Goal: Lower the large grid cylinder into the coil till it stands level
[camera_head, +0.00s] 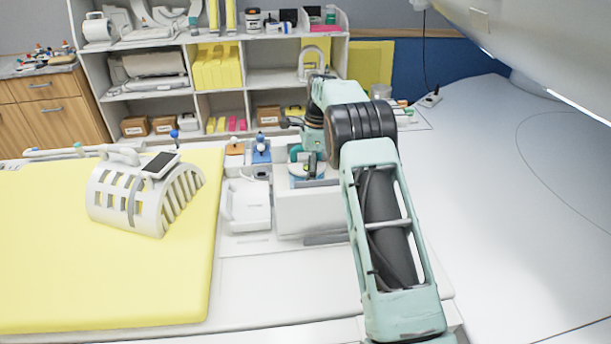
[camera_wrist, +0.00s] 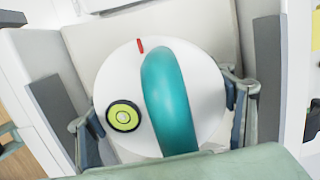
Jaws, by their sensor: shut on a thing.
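The large cylinder shows its round white top (camera_wrist: 110,80) in the wrist view, with a teal handle across it, a yellow-green round dial at its left and a red mark at the top edge. My gripper (camera_wrist: 165,112) is shut on it, with fingers at its left and right sides. The pale coil (camera_wrist: 32,55) has walls and dark pads around the cylinder. In the head view, the cylinder (camera_head: 308,172) is at the open top of the box-like white coil (camera_head: 312,216), partly behind my arm. Its lower part is hidden, and I cannot tell whether it touches the bottom.
A slatted white half-shell (camera_head: 128,200) lies on the yellow mattress (camera_head: 75,290) at left. Small bottles with blue (camera_head: 261,150) and orange tops stand behind the coil. Shelves (camera_head: 220,85) fill the back wall. The scanner housing (camera_head: 560,45) overhangs at upper right. The right floor is clear.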

